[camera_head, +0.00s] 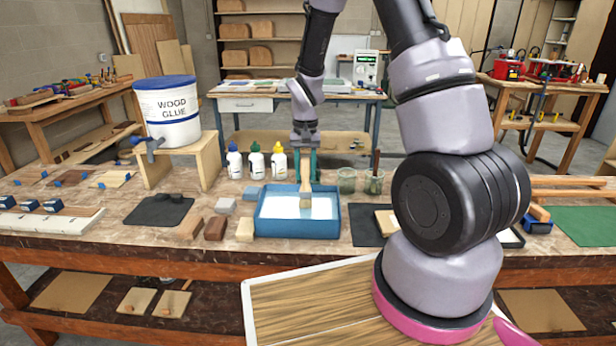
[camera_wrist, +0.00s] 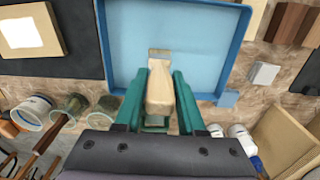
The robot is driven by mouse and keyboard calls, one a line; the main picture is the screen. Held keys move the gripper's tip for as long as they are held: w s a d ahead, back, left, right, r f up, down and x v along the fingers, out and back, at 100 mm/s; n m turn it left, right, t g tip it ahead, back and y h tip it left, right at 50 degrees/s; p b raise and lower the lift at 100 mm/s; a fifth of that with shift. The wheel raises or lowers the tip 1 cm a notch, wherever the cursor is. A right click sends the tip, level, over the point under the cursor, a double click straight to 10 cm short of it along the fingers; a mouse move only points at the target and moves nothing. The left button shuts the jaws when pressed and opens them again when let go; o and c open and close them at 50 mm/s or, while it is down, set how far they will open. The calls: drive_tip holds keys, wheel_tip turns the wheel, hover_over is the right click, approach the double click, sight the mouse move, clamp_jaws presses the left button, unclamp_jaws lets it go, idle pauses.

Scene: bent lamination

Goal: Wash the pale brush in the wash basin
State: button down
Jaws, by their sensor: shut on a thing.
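The pale brush (camera_head: 305,190) has a light wooden handle and hangs from my gripper, bristle end down, over the blue wash basin (camera_head: 298,234). The basin holds a pale liquid. In the head view the brush's lower end overlaps the liquid; I cannot tell how deep it reaches. My gripper (camera_head: 305,172), with green fingers, is shut on the brush handle. In the wrist view the brush (camera_wrist: 160,88) sits between the two green fingers (camera_wrist: 158,100), its end over the basin (camera_wrist: 105,70).
Three bottles (camera_head: 255,162) and glass jars (camera_head: 346,180) stand behind the basin. A wood glue bucket (camera_head: 167,110) is on a wooden stand at left. Small blocks (camera_head: 215,228) lie left of the basin. A dark mat (camera_head: 366,225) lies right of it.

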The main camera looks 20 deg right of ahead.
drive_tip(key=r, duration=0.1)
drive_tip(key=a+r, duration=0.2)
drive_tip(key=r, duration=0.1)
drive_tip(key=shift+w+r, duration=0.1)
drive_tip(key=shift+w, duration=0.2)
drive_tip(key=shift+d, duration=0.1)
idle(0.9)
drive_tip(key=shift+r, duration=2.5)
